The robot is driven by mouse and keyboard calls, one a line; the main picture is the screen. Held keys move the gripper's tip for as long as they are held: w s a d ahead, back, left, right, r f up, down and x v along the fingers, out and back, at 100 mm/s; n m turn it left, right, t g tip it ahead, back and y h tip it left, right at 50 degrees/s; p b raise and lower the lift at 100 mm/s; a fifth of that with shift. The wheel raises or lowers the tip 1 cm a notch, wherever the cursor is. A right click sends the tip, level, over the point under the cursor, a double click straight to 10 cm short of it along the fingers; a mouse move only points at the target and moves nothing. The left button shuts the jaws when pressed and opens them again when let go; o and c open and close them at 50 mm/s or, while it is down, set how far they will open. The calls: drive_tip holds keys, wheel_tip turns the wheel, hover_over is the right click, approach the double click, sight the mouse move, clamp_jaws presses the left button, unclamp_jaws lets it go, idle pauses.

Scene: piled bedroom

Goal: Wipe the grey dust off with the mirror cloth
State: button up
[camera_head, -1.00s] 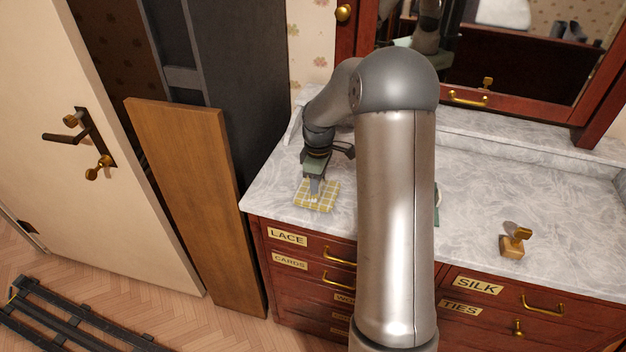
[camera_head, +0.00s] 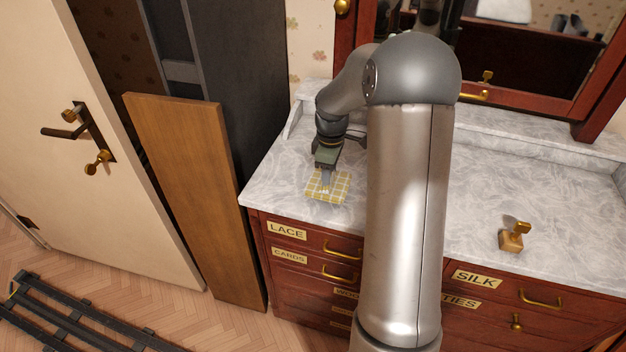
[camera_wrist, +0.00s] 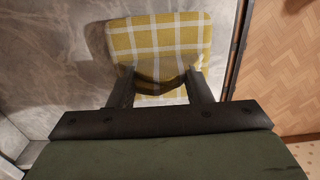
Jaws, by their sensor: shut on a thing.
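The mirror cloth is a yellow and white checked cloth (camera_head: 328,188) on the left end of the marble top, near its front edge. It also shows in the wrist view (camera_wrist: 158,38), lying flat against the marble with a brown grip part between the fingers. My gripper (camera_head: 328,176) is shut on the cloth from above; its two dark fingers (camera_wrist: 160,85) show in the wrist view. I cannot make out a clear patch of grey dust against the grey-veined marble; my arm hides the middle of the top.
The marble dresser top (camera_head: 480,190) is open on the right, except for a small wooden block with a brass piece (camera_head: 513,236). A mirror frame (camera_head: 595,95) stands at the back. A wooden board (camera_head: 190,190) leans left of the dresser, beside a cream door (camera_head: 60,180).

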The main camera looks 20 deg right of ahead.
idle(0.3)
wheel_tip(320, 180, up, 5)
drive_tip(key=p, duration=0.3)
drive_tip(key=shift+r+p, duration=0.1)
drive_tip(key=shift+p, duration=0.2)
drive_tip(key=shift+a, duration=0.1)
